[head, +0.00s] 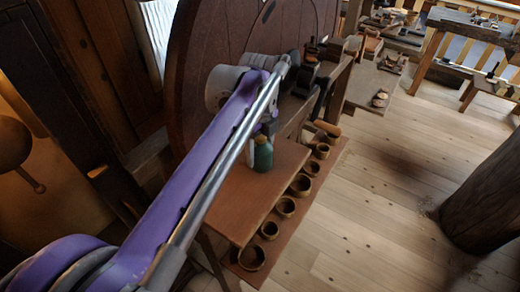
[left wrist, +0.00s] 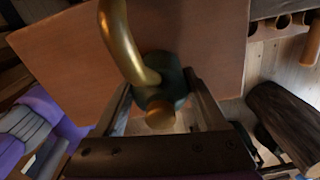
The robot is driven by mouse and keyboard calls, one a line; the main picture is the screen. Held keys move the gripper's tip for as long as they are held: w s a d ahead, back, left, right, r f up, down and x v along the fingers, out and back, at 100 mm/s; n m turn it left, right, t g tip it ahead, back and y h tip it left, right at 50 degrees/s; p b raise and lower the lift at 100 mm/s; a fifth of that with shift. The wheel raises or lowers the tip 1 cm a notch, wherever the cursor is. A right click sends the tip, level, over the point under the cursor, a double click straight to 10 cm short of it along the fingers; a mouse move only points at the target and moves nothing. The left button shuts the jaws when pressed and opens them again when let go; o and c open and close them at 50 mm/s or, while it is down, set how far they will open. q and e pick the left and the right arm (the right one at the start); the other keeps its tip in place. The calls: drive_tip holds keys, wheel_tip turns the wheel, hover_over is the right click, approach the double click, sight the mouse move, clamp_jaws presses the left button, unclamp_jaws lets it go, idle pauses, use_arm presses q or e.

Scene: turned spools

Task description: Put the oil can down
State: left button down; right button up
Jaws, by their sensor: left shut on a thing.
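The oil can (head: 263,156) has a dark green body and shows just below the end of my left arm, over the brown tabletop (head: 228,197). In the left wrist view the oil can (left wrist: 172,82) sits between the two fingers of my left gripper (left wrist: 163,92), which is shut on it. Its curved brass spout (left wrist: 121,40) rises towards the top of that view, and a brass cap (left wrist: 160,116) faces the camera. The tabletop (left wrist: 70,55) lies behind it. I cannot tell whether the can's base touches the tabletop. My right gripper is not in view.
Several small round bowls (head: 285,207) stand in a row on a low board along the tabletop's right side. A large wooden wheel (head: 205,50) rises behind my arm. A thick dark post (head: 485,200) stands at the right. The tabletop's front part is bare.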

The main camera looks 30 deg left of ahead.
use_arm(q)
drive_tip(key=shift+f, duration=0.1)
unclamp_jaws()
wheel_tip(320, 180, up, 12)
drive_tip(key=shift+r+p, duration=0.1)
drive_tip(key=shift+p, duration=0.6)
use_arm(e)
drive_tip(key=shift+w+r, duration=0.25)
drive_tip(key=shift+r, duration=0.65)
